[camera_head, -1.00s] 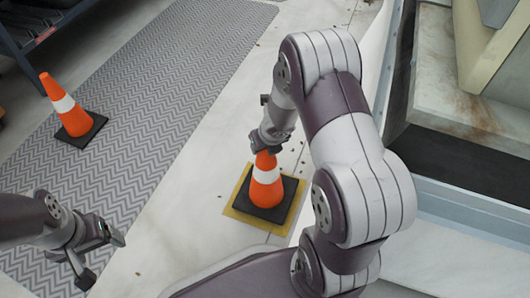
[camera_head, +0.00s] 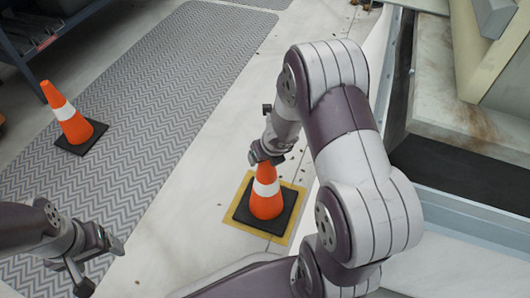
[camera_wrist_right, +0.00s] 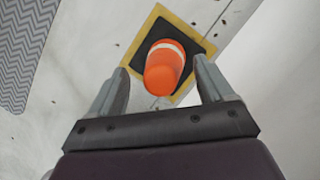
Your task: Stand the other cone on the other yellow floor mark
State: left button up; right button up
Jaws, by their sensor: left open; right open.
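An orange cone with a white band (camera_head: 266,190) stands upright on its black base inside a yellow floor mark (camera_head: 243,224), in the middle of the head view. My right gripper (camera_head: 267,157) is at the top of this cone. In the right wrist view, the right gripper (camera_wrist_right: 162,95) is open, with the cone (camera_wrist_right: 163,72) between and beyond its fingers. Another orange cone (camera_head: 66,113) stands upright on a black base on the grey patterned mat, at the left. My left gripper (camera_head: 101,265) is open and empty at the lower left. Only one yellow mark shows.
The grey patterned mat (camera_head: 150,110) runs diagonally across the left. A dark rack (camera_head: 45,35) stands at the upper left. A metal-edged structure (camera_head: 470,215) fills the right side. Pale floor between mat and structure is mostly clear, with small brown bits scattered on it.

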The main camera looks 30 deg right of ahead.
jog(key=s+r+m+h+p, duration=0.1)
jog(key=s+r+m+p, duration=0.3)
jog(key=r+m, duration=0.8)
jog(key=s+a+r+m+g+y, duration=0.15)
jog(key=s+a+m, duration=0.25)
jog(key=m, duration=0.8)
jog(key=s+a+r+m+g, duration=0.25)
jog(key=s+a+m, duration=0.2)
jog(key=m, duration=0.65)
pick_arm(q)
notch_tip(320, 180, up, 56)
jog(key=p, duration=5)
jog(key=shift+r+p, duration=0.2)
jog(key=shift+p, duration=0.15)
pick_arm(e)
notch_tip(320, 180, up, 51)
jog(key=shift+d+t, duration=0.3)
jog(key=shift+t, duration=0.1)
